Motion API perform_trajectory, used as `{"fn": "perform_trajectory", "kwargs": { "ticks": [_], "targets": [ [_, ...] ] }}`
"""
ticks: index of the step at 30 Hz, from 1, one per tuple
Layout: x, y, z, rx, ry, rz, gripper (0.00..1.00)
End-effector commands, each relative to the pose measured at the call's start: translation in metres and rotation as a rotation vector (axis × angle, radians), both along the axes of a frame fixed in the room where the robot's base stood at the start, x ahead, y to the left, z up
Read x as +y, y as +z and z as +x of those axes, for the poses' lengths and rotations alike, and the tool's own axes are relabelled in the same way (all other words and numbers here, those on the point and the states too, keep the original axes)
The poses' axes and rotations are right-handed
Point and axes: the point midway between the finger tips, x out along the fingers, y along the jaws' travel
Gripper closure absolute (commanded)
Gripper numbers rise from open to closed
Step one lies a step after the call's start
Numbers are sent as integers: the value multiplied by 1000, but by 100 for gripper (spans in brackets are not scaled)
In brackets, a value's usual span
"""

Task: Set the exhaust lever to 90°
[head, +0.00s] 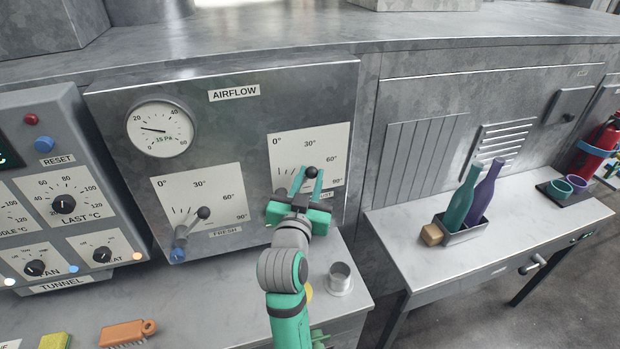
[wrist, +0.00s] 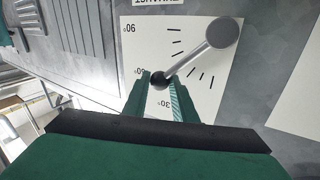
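The exhaust lever has a grey arm and a black knob (head: 311,172). It sits on the right-hand white dial (head: 337,142) of the AIRFLOW panel, above a label partly hidden by my gripper. In the wrist view the lever arm (wrist: 193,56) runs from its round pivot to the knob (wrist: 161,80), pointing between the 30° and 60° marks. My gripper (head: 308,180) has its green fingers on either side of the knob; they appear closed on it in the wrist view (wrist: 160,88). The dial's lower left is hidden in the head view.
A side table at right carries a teal bottle (head: 460,205) and a purple bottle (head: 484,200).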

Motion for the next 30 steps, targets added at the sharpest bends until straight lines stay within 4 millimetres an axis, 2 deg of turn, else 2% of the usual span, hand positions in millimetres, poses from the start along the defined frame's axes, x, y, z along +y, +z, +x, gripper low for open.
{"fn": "perform_trajectory", "kwargs": {
  "ticks": [11,30],
  "targets": [
    [-7,-7,2,30,-1,82,100],
    [-30,-50,10,187,-2,564,100]
  ]
}}
